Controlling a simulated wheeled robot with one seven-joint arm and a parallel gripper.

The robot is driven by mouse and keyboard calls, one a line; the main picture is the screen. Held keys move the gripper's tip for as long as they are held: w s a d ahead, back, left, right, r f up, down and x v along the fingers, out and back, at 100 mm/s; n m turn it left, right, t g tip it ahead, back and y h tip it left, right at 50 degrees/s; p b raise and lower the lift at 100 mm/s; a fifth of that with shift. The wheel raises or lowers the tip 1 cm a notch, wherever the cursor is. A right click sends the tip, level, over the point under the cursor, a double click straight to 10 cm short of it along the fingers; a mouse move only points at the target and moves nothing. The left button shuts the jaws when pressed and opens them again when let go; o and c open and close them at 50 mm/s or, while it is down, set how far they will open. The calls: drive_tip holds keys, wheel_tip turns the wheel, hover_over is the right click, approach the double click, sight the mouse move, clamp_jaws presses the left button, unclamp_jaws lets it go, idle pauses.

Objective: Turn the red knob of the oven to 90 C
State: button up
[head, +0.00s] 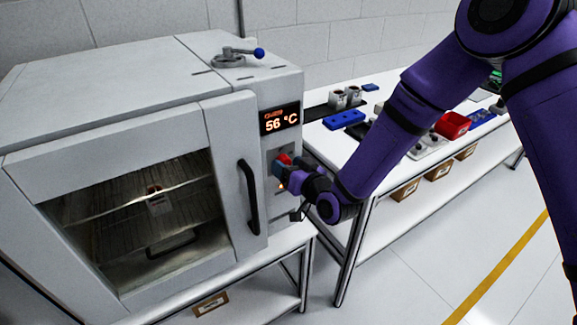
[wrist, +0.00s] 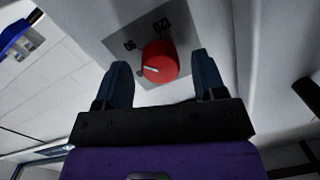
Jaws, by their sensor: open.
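The oven (head: 110,80) stands at the left with its glass door shut. Its display (head: 280,119) reads 56 °C in orange. The red knob (head: 284,158) sits on the front panel below the display, partly hidden by my gripper. In the wrist view the red knob (wrist: 160,62) shows a white pointer line on its face, over a grey plate with dark number marks. My gripper (head: 288,170) is at the panel. In the wrist view my gripper (wrist: 162,78) is open, with one finger on each side of the knob and visible gaps to it.
A black door handle (head: 249,197) is just left of the knob panel. A lever with a blue ball (head: 259,53) is on the oven top. A white table (head: 350,150) with blue and red bins stands to the right. The floor in front is clear.

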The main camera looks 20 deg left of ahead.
drive_tip(key=v, duration=1)
drive_tip(key=shift+s+d, duration=0.15)
drive_tip(key=shift+d, duration=0.1)
drive_tip(key=w+d+r+m+h, duration=0.15)
drive_tip(key=d+r+h, duration=0.35)
drive_tip(key=d+r, duration=0.5)
drive_tip(key=w+d+r+h, duration=0.3)
drive_tip(key=d+r+h, duration=0.2)
drive_tip(key=d+r, duration=0.5)
drive_tip(key=s+d+r+m+g+h, duration=0.1)
drive_tip(key=s+d+r+m+h, duration=0.1)
drive_tip(key=s+d, duration=0.35)
drive_tip(key=s+d+r+m+g+h, duration=0.1)
drive_tip(key=s+d+r, duration=0.15)
drive_tip(key=d, duration=0.55)
drive_tip(key=s+d+r+m+g, duration=0.1)
drive_tip(key=s+d, duration=0.1)
drive_tip(key=s, duration=0.3)
drive_tip(key=s+d+r+m+g, duration=0.1)
drive_tip(key=s+d, duration=0.1)
drive_tip(key=s, duration=0.3)
drive_tip(key=s+d+r+m+g+h, duration=0.1)
drive_tip(key=s+d, duration=0.1)
drive_tip(key=s, duration=0.3)
drive_tip(key=shift+s+d+r, duration=0.2)
drive_tip(key=shift+s+d, duration=0.15)
drive_tip(key=shift+s, duration=0.05)
